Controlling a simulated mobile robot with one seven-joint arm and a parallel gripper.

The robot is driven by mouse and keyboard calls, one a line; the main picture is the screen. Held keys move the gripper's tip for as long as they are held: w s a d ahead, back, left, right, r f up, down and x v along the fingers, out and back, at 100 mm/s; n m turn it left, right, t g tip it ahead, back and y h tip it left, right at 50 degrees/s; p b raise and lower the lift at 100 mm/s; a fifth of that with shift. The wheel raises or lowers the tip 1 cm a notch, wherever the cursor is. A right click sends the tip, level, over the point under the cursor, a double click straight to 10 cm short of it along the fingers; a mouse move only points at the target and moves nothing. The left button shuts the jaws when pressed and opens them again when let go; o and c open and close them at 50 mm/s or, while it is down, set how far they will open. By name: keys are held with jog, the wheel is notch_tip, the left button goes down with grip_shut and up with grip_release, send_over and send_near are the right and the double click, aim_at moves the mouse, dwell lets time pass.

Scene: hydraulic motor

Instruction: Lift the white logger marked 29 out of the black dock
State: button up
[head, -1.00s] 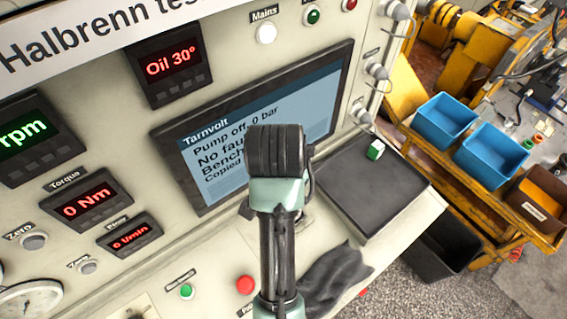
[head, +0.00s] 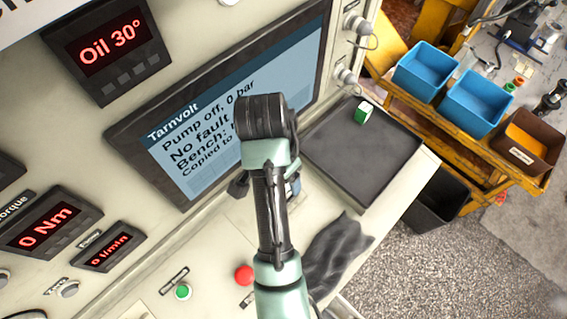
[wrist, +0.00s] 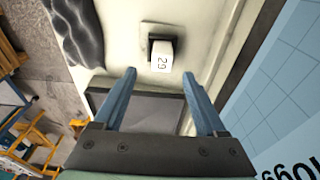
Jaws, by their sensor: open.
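The white logger (wrist: 160,60) marked 29 sits in the black dock (wrist: 151,43) on the pale panel, as the wrist view shows. Only a dark edge of the dock shows around the logger. My gripper (wrist: 167,84) is open and empty in the wrist view, its two blue fingers apart. The logger appears beyond the fingertips, roughly between their lines and clear of both. In the head view my arm hides the logger and the dock.
A dark tray (head: 352,183) with a green and white block (head: 364,113) lies right of my arm. A dark cloth (head: 335,250), a red button (head: 244,275) and a green button (head: 183,292) are near. The screen (head: 190,160) rises behind. Blue bins (head: 470,115) stand at right.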

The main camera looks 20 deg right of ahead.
jog(key=shift+w+d+f+p, duration=0.1)
jog(key=shift+f+p, duration=0.4)
jog(key=shift+f, duration=1)
jog(key=shift+w+d+f+p, duration=0.1)
jog(key=shift+f+p, duration=0.4)
jog(key=shift+f, duration=1)
grip_shut()
